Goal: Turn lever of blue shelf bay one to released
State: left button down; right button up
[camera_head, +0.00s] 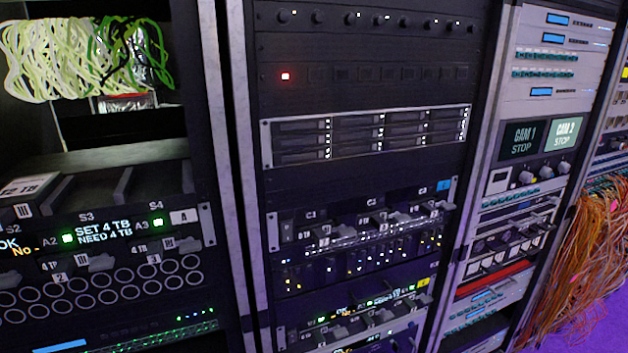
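The blue shelf is the dark unit in the middle rack with a blue tag (443,185) at its upper right. Its row of bays carries small labels that I can barely read. Grey levers stick out along its front. The leftmost lever (322,231), under the leftmost label, appears to be that of bay one. It is too small to tell whether it is turned to released. Neither of my grippers is in view, and nothing is seen touching the shelf.
A similar shelf with a yellow tag (423,282) sits below. A drive unit (366,136) is above. The left rack has a white-tagged shelf (185,216) with levers and a screen reading SET 4 TB. Orange cables (590,260) hang at the right.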

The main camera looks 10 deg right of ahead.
aim_at(343, 232)
jog(key=u, duration=1.4)
jog(key=k, duration=0.9)
jog(key=z, duration=1.35)
jog(key=i, duration=0.5)
jog(key=u, duration=0.15)
jog(key=k, duration=0.45)
jog(key=u, duration=0.8)
jog(key=i, duration=0.55)
